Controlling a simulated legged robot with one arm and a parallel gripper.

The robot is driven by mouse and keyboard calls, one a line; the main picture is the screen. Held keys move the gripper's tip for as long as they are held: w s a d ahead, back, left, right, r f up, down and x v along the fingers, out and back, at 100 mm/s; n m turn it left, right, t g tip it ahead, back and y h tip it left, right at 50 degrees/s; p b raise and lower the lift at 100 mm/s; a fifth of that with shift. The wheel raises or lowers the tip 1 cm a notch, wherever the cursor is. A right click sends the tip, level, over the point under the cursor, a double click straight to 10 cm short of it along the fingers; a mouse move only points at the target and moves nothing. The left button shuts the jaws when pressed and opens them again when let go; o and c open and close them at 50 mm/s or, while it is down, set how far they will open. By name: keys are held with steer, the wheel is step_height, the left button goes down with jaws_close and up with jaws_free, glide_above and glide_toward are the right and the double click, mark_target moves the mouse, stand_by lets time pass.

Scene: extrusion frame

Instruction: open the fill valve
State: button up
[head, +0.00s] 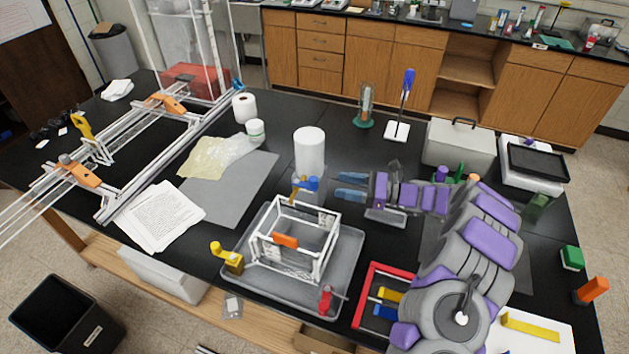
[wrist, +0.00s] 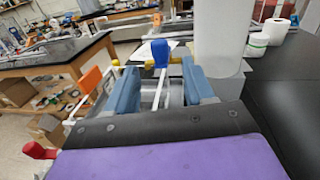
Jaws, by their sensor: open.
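A small white extrusion frame (head: 295,240) stands in a grey tray (head: 345,270). A blue valve handle (head: 308,183) sits at its back edge, on a yellow-orange fitting. A yellow valve (head: 228,258) is at the tray's left and a red valve (head: 326,298) at its front right. No label shows which is the fill valve. My gripper (head: 351,186) is open and empty, right of the blue handle and pointing at it. In the wrist view the blue handle (wrist: 160,53) appears between and beyond my fingertips (wrist: 160,85), apparently untouched.
A tall white cylinder (head: 309,152) stands close behind the blue handle; it also shows right of my fingers in the wrist view (wrist: 222,40). A red rack (head: 372,290) lies right of the tray. Dark tabletop is free behind my gripper.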

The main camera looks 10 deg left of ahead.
mark_target(314, 178)
steer(key=a, duration=0.9)
steer(key=shift+s+a, duration=0.1)
steer(key=shift+a, duration=0.2)
steer(key=c, duration=0.9)
steer(key=shift+c, duration=0.2)
